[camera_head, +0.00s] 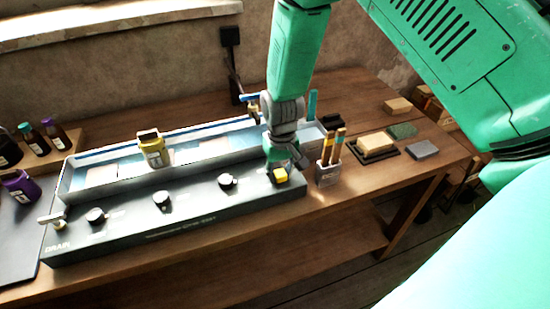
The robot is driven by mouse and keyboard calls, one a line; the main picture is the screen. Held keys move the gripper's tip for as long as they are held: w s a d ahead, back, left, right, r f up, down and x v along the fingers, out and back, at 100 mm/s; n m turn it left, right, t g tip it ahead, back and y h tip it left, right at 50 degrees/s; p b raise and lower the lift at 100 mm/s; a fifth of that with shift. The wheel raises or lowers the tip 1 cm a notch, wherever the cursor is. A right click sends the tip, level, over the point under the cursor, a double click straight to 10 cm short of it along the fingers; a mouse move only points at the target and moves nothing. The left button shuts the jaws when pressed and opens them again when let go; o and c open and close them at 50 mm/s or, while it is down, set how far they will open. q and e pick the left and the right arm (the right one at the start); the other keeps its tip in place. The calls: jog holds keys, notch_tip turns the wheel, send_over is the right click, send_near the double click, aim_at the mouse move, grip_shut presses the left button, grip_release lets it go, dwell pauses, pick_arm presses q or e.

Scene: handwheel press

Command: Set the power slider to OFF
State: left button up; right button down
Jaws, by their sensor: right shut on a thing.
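A dark control box (150,238) lies along the front of the table, with a row of black knobs on its top. A small yellow block (281,176) at its right end appears to be the power slider; its label is not readable. My right gripper (281,166) reaches down from above over that end, fingers low at the yellow block. It is shut on the block, though the fingers partly hide the contact. Which way the slider stands cannot be told. My left gripper is not in view.
A brush holder (328,173) stands close right of my right gripper. Blocks (376,145) lie farther right. Dark bottles (54,133) stand at the left.

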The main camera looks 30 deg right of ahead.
aim_at(282, 177)
jog(key=shift+s+a+r, duration=0.1)
jog(key=shift+s+a, duration=0.05)
jog(key=shift+s, duration=0.5)
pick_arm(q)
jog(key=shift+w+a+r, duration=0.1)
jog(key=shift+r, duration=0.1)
pick_arm(e)
jog(key=c, duration=1.2)
grip_release()
jog(key=shift+s, duration=0.1)
jog(key=shift+r, duration=0.45)
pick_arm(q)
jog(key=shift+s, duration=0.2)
pick_arm(e)
notch_tip(282, 177, up, 11)
jog(key=shift+f, duration=0.1)
